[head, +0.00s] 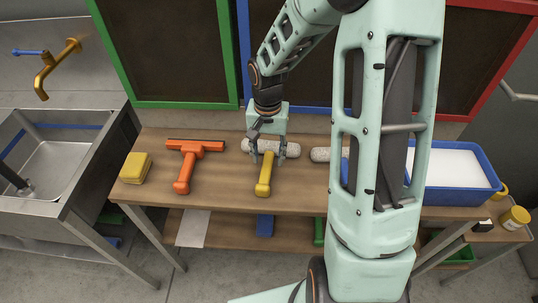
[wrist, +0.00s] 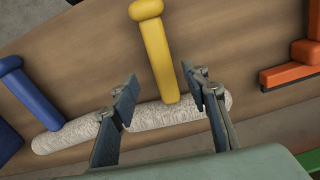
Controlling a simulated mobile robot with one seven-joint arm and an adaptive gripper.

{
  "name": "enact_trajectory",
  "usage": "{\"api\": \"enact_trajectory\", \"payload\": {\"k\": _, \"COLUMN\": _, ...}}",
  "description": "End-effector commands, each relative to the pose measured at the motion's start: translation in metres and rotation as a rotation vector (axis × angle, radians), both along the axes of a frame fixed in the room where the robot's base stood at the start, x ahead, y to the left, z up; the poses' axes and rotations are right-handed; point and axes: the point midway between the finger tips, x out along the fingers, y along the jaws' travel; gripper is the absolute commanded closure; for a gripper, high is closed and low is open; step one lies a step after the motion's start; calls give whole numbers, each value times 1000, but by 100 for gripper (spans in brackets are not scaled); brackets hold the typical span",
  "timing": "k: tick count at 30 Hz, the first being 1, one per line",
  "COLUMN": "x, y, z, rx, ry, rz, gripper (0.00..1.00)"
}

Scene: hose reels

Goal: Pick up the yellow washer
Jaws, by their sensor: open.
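The yellow washer (head: 264,178) lies on the wooden bench, its handle pointing toward the front edge and its fluffy white sleeve (head: 290,149) across the back end. My gripper (head: 266,160) is over it, near where handle and sleeve meet. In the wrist view, the yellow handle (wrist: 153,48) runs between the two spread fingers of my gripper (wrist: 163,92), with a finger on either side. The white sleeve (wrist: 165,115) crosses behind the fingers, which hide parts of it. I cannot tell how high the fingertips are above the bench.
An orange squeegee (head: 188,160) and yellow sponges (head: 135,167) lie left on the bench (head: 225,192). A blue-handled washer (wrist: 28,92) lies beside the yellow one, its handle hidden by my arm in the head view. A blue tray (head: 480,192) stands right; a sink (head: 55,170) is left.

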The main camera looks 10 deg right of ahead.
Motion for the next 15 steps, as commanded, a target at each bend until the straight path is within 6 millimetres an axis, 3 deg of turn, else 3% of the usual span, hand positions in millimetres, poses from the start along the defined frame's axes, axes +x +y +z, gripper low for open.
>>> {"api": "enact_trajectory", "payload": {"k": 9, "x": 5, "y": 1, "z": -39, "rx": 2, "ry": 4, "rz": 0, "gripper": 58}}
{"api": "enact_trajectory", "payload": {"k": 15, "x": 6, "y": 2, "z": -50, "rx": 1, "ry": 1, "rz": 0, "gripper": 58}}
